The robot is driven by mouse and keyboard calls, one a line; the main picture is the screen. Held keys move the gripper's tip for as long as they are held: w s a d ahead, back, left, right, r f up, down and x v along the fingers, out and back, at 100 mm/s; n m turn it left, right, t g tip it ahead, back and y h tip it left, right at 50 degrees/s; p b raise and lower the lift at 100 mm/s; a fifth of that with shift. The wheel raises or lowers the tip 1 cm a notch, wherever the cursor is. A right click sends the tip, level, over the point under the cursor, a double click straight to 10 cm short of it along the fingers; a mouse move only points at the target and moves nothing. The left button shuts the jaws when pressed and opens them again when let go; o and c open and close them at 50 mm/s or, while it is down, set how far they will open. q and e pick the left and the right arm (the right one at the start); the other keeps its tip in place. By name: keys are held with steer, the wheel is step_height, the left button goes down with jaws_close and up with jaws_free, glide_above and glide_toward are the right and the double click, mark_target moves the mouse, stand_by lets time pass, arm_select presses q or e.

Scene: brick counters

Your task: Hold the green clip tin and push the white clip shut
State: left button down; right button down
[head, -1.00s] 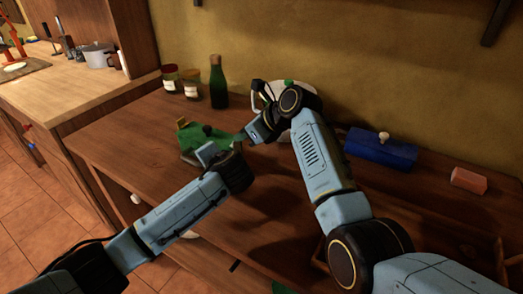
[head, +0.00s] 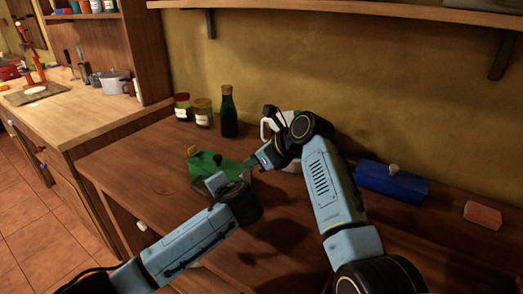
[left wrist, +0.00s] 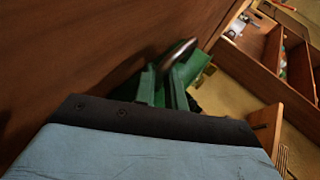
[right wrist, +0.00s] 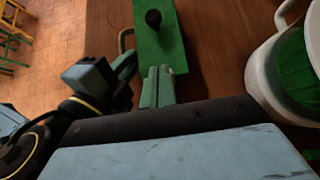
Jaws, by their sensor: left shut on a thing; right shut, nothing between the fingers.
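The green clip tin (head: 222,165) with a black knob lies on the brown counter in the head view. It also shows in the right wrist view (right wrist: 160,45) and partly in the left wrist view (left wrist: 196,66). My left gripper (head: 225,181) is shut on the tin at its near side; the grasp itself is mostly hidden. A pale curved loop (left wrist: 180,50), perhaps the clip, stands by the left fingers; I cannot tell whether it is latched. My right gripper (right wrist: 158,72) is shut and empty at the tin's end; contact is unclear.
A white jug (right wrist: 263,72) with green inside stands close right of my right gripper. Two jars (head: 202,112) and a dark green bottle (head: 228,113) stand behind the tin. A blue box (head: 390,182) and a pinkish block (head: 482,214) lie to the right.

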arm_select(q)
steer(key=shift+a, duration=0.1)
arm_select(e)
steer(key=s+d+r, duration=0.3)
steer(key=d+r, duration=0.2)
steer(key=r, duration=0.4)
steer(key=shift+r, duration=0.35)
steer(key=shift+d, duration=0.1)
arm_select(q)
steer(key=c, duration=1.4)
jaws_free()
